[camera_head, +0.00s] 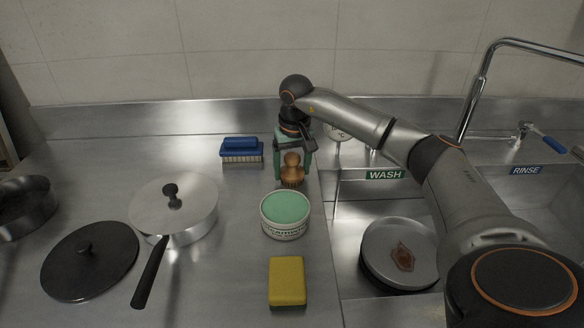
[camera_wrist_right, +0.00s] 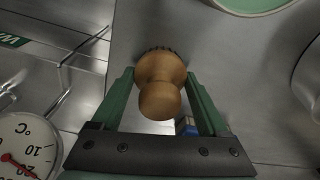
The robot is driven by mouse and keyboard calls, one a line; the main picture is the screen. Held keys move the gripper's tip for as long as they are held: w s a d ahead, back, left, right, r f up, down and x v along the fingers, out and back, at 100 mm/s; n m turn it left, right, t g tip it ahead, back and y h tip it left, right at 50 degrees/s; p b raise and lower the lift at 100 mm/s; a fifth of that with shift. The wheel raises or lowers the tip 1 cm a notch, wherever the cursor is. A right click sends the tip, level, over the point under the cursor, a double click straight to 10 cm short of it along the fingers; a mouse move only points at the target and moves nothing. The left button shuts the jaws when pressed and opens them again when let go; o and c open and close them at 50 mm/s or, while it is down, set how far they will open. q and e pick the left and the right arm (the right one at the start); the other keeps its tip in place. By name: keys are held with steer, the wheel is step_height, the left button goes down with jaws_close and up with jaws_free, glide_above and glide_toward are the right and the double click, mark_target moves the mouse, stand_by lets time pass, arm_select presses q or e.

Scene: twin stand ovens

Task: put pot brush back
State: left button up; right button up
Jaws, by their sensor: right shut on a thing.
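The pot brush (camera_head: 292,173) has a round wooden knob and dark bristles at its base. It is upright near the counter, behind the tub of green paste; I cannot tell if its bristles touch the steel. My right gripper (camera_head: 291,178) reaches down from behind, with its green fingers on either side of the brush. In the right wrist view the wooden knob (camera_wrist_right: 160,85) sits between the two green fingers (camera_wrist_right: 158,88), which are shut on it. The bristles show at the knob's far side. My left gripper is not in view.
A tub of green paste (camera_head: 285,214) stands just in front, with a yellow sponge (camera_head: 287,281) nearer. A blue-backed brush (camera_head: 241,151) lies left. A lidded pot (camera_head: 172,205) and black lid (camera_head: 89,262) stand further left. The wash sink (camera_head: 350,215) with stained plates (camera_head: 400,254) is right.

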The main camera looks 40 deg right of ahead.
mark_target(294, 159)
steer(key=shift+f, duration=0.2)
steer(key=o, duration=1.1)
steer(key=shift+r, duration=0.1)
steer(key=r, duration=0.4)
steer(key=s+r, duration=0.1)
steer(key=r, duration=0.7)
steer(key=shift+s+a+r+p, duration=0.1)
steer(key=shift+s+a+p, duration=0.1)
steer(key=shift+a+p, duration=0.2)
